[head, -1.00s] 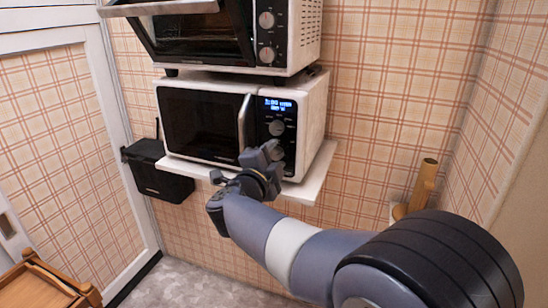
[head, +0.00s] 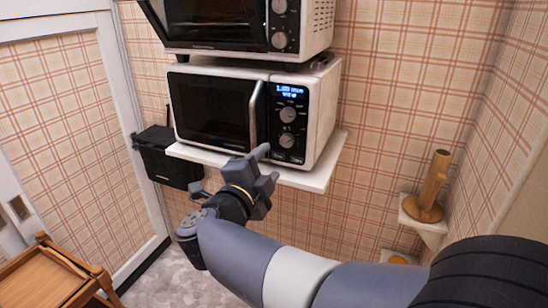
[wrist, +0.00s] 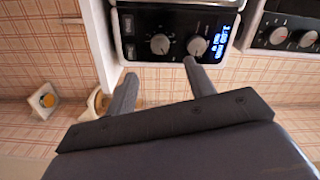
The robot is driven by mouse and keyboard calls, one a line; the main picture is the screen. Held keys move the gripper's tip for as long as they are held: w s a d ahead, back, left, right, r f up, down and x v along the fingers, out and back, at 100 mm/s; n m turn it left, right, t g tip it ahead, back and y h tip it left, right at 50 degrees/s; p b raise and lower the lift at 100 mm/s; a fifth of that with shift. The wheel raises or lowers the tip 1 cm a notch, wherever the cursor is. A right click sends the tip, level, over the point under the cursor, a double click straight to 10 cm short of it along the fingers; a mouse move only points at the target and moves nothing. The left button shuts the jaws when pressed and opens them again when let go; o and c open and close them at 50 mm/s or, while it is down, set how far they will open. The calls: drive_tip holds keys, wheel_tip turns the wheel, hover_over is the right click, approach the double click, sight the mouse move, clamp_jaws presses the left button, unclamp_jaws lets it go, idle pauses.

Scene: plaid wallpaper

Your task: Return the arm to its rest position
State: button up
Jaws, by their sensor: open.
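My gripper (head: 266,170) is at the end of my grey arm, in front of and just below the front edge of the white shelf in the head view. Its two fingers are apart with nothing between them. In the wrist view my gripper (wrist: 158,85) shows two separate fingers pointing toward the microwave's control panel. The white microwave (head: 212,108) stands on the shelf with its door shut and a lit blue display. Its knobs and display also show in the wrist view (wrist: 180,40). I cannot tell from the head view how far the fingertips are from the shelf edge.
The white shelf (head: 318,178) is close to my gripper. A toaster oven (head: 215,25) stands above the microwave. A black box (head: 168,160) hangs at left, and a wooden stand (head: 55,278) is at lower left. A wooden object (head: 430,190) sits on a small wall shelf at right.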

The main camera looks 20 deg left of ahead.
sight(286, 142)
drive_tip(key=shift+s, duration=0.3)
drive_tip(key=w, duration=0.7)
drive_tip(key=w+d+p, duration=0.1)
drive_tip(key=w, duration=0.3)
drive_tip(key=shift+s+n, duration=0.1)
drive_tip(key=shift+n, duration=0.2)
drive_tip(key=shift+s+a+f, duration=0.1)
